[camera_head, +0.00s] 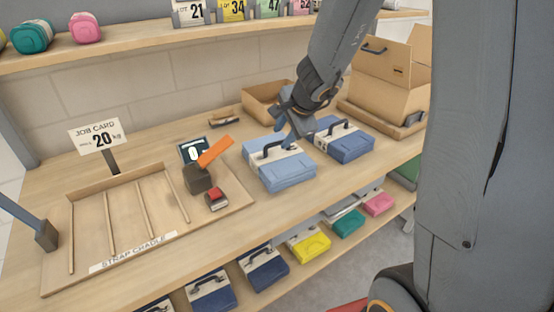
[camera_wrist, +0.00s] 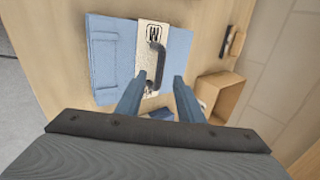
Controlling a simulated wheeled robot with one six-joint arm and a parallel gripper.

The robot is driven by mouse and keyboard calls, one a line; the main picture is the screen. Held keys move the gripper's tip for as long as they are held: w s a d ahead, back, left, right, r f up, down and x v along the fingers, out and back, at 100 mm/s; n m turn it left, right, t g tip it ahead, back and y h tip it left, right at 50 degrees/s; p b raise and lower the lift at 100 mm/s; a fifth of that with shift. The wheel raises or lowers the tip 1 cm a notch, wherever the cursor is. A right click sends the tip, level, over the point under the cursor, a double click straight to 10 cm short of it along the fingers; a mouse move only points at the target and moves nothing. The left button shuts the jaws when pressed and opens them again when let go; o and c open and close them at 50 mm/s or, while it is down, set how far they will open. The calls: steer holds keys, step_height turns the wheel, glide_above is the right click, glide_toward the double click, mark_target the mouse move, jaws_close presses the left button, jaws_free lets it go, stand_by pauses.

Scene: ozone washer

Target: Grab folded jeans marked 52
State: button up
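Light blue folded jeans (camera_head: 284,172) with a pale band and a dark handle (camera_head: 270,147) lie on the worktop. They also show in the wrist view (camera_wrist: 108,58), where the band bears a small dark mark; I cannot read a 52 on it. Medium-blue folded jeans (camera_head: 348,147) with a similar handle lie to their right. My gripper (camera_head: 294,138) is over the light blue jeans, near the handle. In the wrist view my gripper (camera_wrist: 159,78) has its fingers apart, with the handle (camera_wrist: 156,65) just ahead between them. It is empty; contact cannot be told.
An open carton (camera_head: 372,89) and a low box (camera_head: 262,103) stand behind. A strap cradle board (camera_head: 120,215), an orange lever (camera_head: 214,151) and a job card reading 20 kg (camera_head: 96,136) are to the left. The lower shelf holds several folded bundles, including a yellow one (camera_head: 308,244).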

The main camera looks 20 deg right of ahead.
mark_target(279, 141)
steer(key=b+x, duration=0.1)
steer(key=x, duration=0.3)
steer(key=shift+w+d+f, duration=0.1)
steer(key=shift+f, duration=0.05)
steer(key=shift+c, duration=0.3)
jaws_close()
stand_by(1.0)
